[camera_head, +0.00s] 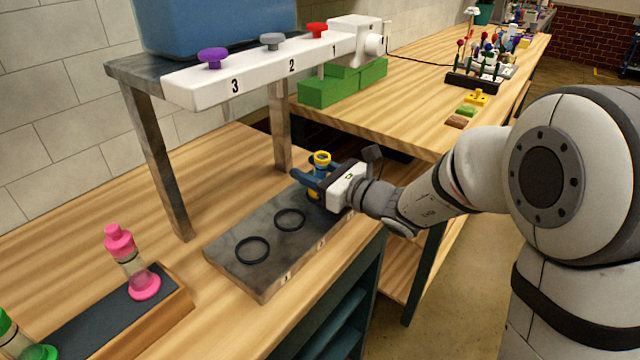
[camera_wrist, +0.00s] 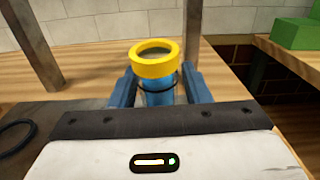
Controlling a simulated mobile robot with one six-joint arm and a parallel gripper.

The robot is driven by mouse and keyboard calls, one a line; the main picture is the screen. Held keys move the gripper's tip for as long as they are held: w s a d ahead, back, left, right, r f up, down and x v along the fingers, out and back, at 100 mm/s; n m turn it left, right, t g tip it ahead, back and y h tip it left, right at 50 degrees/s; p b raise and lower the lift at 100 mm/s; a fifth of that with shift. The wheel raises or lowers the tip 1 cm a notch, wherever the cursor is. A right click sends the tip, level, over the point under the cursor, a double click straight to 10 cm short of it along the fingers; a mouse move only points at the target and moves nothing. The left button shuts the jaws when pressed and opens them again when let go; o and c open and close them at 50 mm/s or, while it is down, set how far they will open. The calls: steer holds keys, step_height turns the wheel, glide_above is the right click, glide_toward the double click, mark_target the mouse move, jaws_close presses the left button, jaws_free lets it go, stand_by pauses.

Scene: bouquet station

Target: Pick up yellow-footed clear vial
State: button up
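The yellow-footed vial (camera_head: 321,158) stands upright at the far end of the dark slab in the head view, with a yellow ring on top and a bit of yellow low down. In the wrist view, its yellow top ring (camera_wrist: 155,58) is open, and the body below looks blue. My gripper (camera_head: 318,180) is at the vial, with one blue finger on each side of it. In the wrist view, my gripper's fingers (camera_wrist: 160,88) flank the body closely. Whether they touch it is unclear. The vial's lower part is mostly hidden.
The dark slab (camera_head: 240,272) has two empty black rings. A pink vial (camera_head: 130,262) stands in a wooden tray (camera_head: 178,305) at front left, beside a green one (camera_head: 30,345). A dispenser frame (camera_head: 155,160) on metal legs rises behind the slab. Green blocks (camera_head: 340,85) sit beyond.

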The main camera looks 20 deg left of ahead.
jaws_close()
steer(key=shift+r, duration=0.15)
